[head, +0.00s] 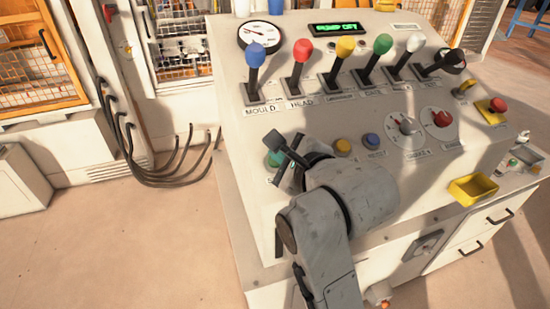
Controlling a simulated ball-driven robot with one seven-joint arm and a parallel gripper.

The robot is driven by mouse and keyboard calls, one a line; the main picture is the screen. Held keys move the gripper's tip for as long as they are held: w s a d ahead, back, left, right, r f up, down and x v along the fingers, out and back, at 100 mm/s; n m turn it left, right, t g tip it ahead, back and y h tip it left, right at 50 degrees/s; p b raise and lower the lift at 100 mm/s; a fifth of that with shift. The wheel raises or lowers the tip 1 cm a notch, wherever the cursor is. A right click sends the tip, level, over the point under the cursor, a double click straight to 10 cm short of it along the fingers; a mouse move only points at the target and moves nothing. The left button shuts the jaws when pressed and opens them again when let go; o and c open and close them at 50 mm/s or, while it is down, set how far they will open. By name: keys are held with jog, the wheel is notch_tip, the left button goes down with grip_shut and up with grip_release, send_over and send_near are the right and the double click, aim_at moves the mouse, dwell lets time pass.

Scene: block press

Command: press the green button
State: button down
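The green button (273,158) sits at the lower left of the sloped control panel (235,135), low on its face. My gripper (284,153) is right beside it and partly covers it from the right. The dark gripper parts overlap the button in the picture; I cannot tell whether they touch it. The finger gap is not clear from this angle. My wrist hides the panel just right of the button.
A row of coloured levers (300,65) stands above. The display (339,29) reads "PUMP OFF". A yellow tray (472,190) is at right. Open floor lies left.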

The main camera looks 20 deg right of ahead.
jog(key=shift+w+f, duration=0.25)
jog(key=shift+f, duration=0.4)
dwell(0.8)
jog(key=shift+s+r+p, duration=0.2)
jog(key=shift+r+p, duration=0.15)
jog(key=shift+r, duration=0.1)
jog(key=shift+s+r+p, duration=0.2)
jog(key=shift+r+p, duration=0.15)
jog(key=shift+r, duration=0.1)
jog(key=r+p, duration=0.1)
jog(key=s+r+p, duration=0.1)
jog(key=r+p, duration=0.1)
jog(key=s+r+p, duration=0.1)
jog(key=r+p, duration=0.1)
jog(key=shift+s+r, duration=0.2)
jog(key=shift+s, duration=0.05)
dwell(0.7)
